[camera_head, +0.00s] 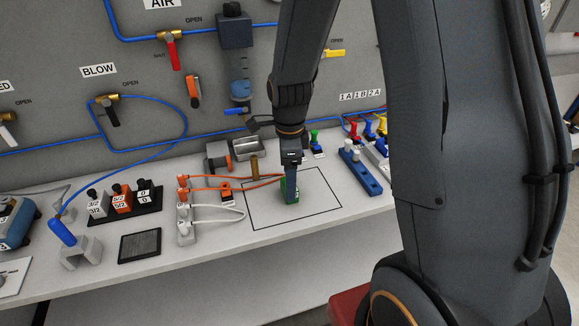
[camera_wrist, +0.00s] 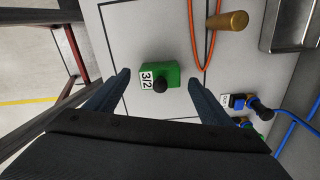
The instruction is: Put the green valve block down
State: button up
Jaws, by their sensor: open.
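The green valve block (camera_wrist: 172,74) has a white label reading 3/2 and a black knob. In the wrist view it stands on the white bench top inside the black outlined rectangle. In the head view the green block (camera_head: 291,192) shows at the lower end of my gripper, partly hidden by a finger. My gripper (camera_wrist: 157,80) is open, with one finger on each side of the block and a gap on both sides. My gripper also shows in the head view (camera_head: 290,185), pointing down over the outlined area.
A black holder (camera_head: 124,205) with several valve blocks stands at the left. A blue rack (camera_head: 360,172) stands at the right. The outlined rectangle (camera_head: 318,211) is otherwise mostly clear.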

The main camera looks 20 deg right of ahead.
notch_tip(320, 180, up, 11)
jog(key=b, duration=0.3)
jog(key=s+f+n, duration=0.2)
jog(key=s+n, duration=0.3)
jog(key=n, duration=0.5)
jog(key=s+f+n+t, duration=0.1)
jog(key=s+f+n, duration=0.2)
jog(key=n, duration=0.8)
jog(key=shift+s+d+f+t, duration=0.3)
jog(key=shift+s+d, duration=0.15)
jog(key=shift+s, duration=0.7)
jog(key=shift+f, duration=0.1)
jog(key=shift+f+b, duration=0.5)
